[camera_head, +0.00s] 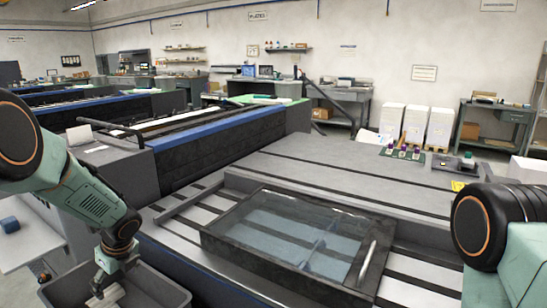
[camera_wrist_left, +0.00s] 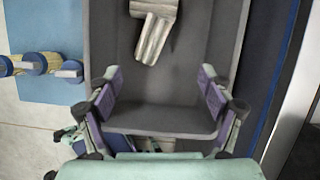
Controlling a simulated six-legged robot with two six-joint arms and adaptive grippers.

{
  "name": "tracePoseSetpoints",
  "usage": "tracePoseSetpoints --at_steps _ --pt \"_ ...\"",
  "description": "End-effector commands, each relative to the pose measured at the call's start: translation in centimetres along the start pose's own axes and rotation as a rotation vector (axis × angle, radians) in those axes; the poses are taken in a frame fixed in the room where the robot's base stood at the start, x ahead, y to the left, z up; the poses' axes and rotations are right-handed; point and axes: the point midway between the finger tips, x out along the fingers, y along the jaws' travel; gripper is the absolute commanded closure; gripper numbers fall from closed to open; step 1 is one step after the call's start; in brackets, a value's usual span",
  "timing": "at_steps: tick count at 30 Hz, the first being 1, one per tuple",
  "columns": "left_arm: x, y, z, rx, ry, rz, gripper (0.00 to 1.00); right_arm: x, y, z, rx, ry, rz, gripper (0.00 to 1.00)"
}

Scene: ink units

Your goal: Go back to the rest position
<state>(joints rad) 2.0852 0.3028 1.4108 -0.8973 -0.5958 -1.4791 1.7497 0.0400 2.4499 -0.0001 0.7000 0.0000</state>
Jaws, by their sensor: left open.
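My left gripper (camera_head: 106,290) reaches down over a dark grey bin (camera_head: 160,290) at the bottom left of the head view. In the left wrist view my left gripper (camera_wrist_left: 160,80) is open, with its two purple-padded fingers wide apart and nothing between them. The grey bin (camera_wrist_left: 100,40) lies below it. A crumpled beige-grey cloth-like thing (camera_wrist_left: 154,35) lies in the bin, apart from the fingers. My right arm shows at the right edge of the head view, but its gripper is out of the picture.
A glass-topped dark frame (camera_head: 300,240) with a handle lies on the machine bed in front. Yellow-and-blue rollers (camera_wrist_left: 36,65) lie on a blue mat (camera_wrist_left: 45,25) beside the bin. White stacks (camera_head: 415,125) stand behind.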

Motion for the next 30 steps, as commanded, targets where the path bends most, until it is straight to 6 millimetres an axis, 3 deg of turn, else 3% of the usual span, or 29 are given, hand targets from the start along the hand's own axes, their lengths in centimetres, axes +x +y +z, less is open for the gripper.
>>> tracePoseSetpoints --at_steps 14,30 --pt "-3.4 0.1 -6.5 -0.368 -0.002 0.152 0.2 0.1 0.0 0.0 0.0 0.0 0.0 1.0" --pt "-7.7 2.1 -14.3 -0.883 0.0 0.363 0.2 0.3 0.0 0.0 0.0 0.0 0.0 1.0"
